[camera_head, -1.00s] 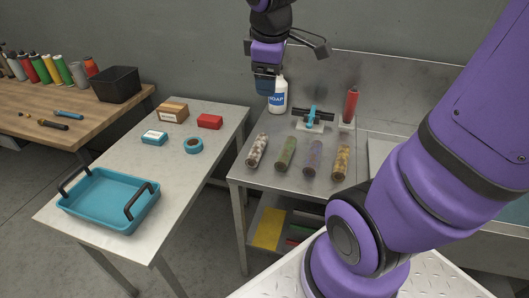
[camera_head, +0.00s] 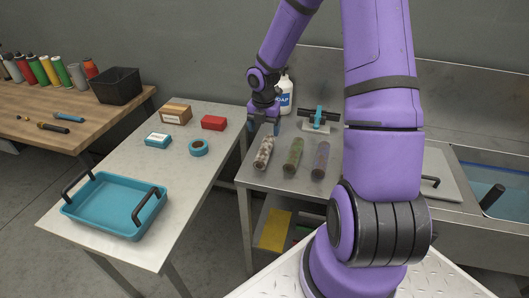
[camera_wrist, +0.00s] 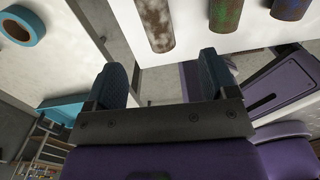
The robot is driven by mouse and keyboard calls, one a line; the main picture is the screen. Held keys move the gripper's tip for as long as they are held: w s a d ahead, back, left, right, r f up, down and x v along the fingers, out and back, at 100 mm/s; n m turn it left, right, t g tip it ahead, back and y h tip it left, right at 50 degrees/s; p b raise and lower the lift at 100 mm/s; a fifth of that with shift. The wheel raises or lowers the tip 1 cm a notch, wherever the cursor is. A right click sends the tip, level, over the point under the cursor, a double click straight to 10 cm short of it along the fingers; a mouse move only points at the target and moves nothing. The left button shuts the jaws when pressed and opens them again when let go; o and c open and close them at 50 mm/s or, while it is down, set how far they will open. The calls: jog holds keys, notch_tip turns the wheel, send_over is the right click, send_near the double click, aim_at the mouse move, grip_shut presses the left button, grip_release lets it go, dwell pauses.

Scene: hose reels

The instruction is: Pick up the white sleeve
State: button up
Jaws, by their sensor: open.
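The white sleeve (camera_head: 264,153) is a whitish tube with brown stains, lying at the left of a row on the metal bench. It also shows at the top of the wrist view (camera_wrist: 156,22). My gripper (camera_head: 264,129) is open and empty, pointing down near the sleeve's far end in the head view. In the wrist view the two fingers of my gripper (camera_wrist: 163,78) stand apart, with the sleeve ahead of the gap and not between them. I cannot tell the exact height of the fingertips above the bench.
A green sleeve (camera_head: 293,154) and a bluish sleeve (camera_head: 320,159) lie to the right. A soap bottle (camera_head: 286,97) and a blue-and-black fitting (camera_head: 319,117) stand behind. A grey table at left holds a teal tray (camera_head: 86,213), a tape roll (camera_head: 198,147) and small boxes.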

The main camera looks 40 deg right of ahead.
aim_at(263, 150)
jog(key=shift+w+d+f+n, duration=0.1)
jog(key=shift+f+n, duration=0.3)
jog(key=shift+f, duration=0.55)
notch_tip(263, 150, down, 6)
jog(key=shift+r, duration=0.25)
jog(key=shift+w+f, duration=0.15)
jog(key=shift+f, duration=1.15)
jog(key=shift+w+f, duration=0.15)
jog(key=shift+f, duration=1.1)
jog(key=c, duration=1)
